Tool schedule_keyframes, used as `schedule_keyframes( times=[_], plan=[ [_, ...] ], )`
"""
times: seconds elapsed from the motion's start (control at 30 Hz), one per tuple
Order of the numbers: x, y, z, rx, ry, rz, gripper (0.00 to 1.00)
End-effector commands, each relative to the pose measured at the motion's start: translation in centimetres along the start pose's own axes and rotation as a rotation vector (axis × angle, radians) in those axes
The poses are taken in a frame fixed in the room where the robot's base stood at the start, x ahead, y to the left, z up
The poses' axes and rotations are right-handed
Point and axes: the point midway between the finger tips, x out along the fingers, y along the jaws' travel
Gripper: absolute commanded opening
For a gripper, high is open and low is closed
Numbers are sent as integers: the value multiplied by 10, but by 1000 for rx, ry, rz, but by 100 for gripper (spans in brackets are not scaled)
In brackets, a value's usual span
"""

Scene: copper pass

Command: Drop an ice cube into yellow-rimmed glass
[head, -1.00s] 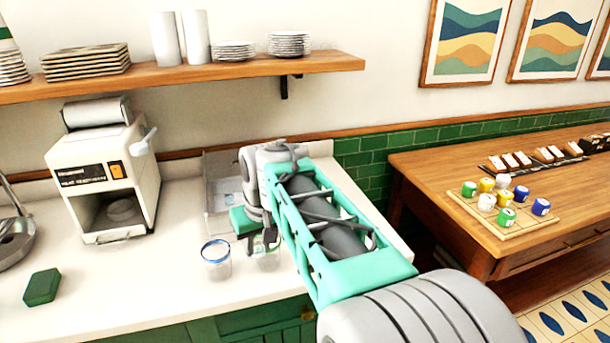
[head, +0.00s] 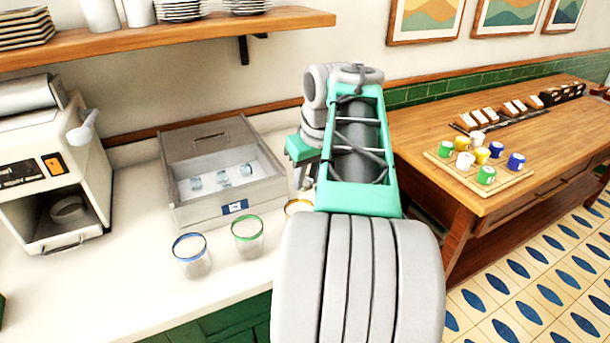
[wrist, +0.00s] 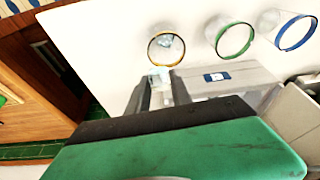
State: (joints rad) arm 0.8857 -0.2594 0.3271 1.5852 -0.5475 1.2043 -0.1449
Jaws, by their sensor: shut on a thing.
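The yellow-rimmed glass (head: 297,207) stands on the white counter, partly hidden by my arm in the head view. In the wrist view its yellow rim (wrist: 152,55) lies just beyond my fingertips, and a pale blue patch shows inside the glass. My gripper (wrist: 160,82) is shut on a pale, translucent ice cube (wrist: 158,73). The cube is close to the near side of the rim in that view; its exact height above the glass cannot be told. In the head view my gripper (head: 301,180) is just behind the glass and its fingers are hard to make out.
A green-rimmed glass (head: 248,246) and a blue-rimmed glass (head: 192,262) stand to the left. Behind them is an open grey ice bin (head: 180,213) with a few cubes (head: 223,178). A white machine (head: 45,165) is far left. A wooden table (head: 420,195) stands right.

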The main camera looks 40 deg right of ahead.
Motion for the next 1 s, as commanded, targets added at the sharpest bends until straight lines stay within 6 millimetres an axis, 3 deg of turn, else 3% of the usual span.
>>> schedule_keyframes(
  times=[0.27,0.3,0.6,0.87,1.0],
  plan=[
    [4,-1,1,-3,1,0,0],
    [4,-1,1,-3,1,0,28],
    [5,-1,1,-3,1,-1,52],
    [2,-1,0,-2,1,0,52],
    [-19,-1,-1,-3,3,1,52]
  ],
)
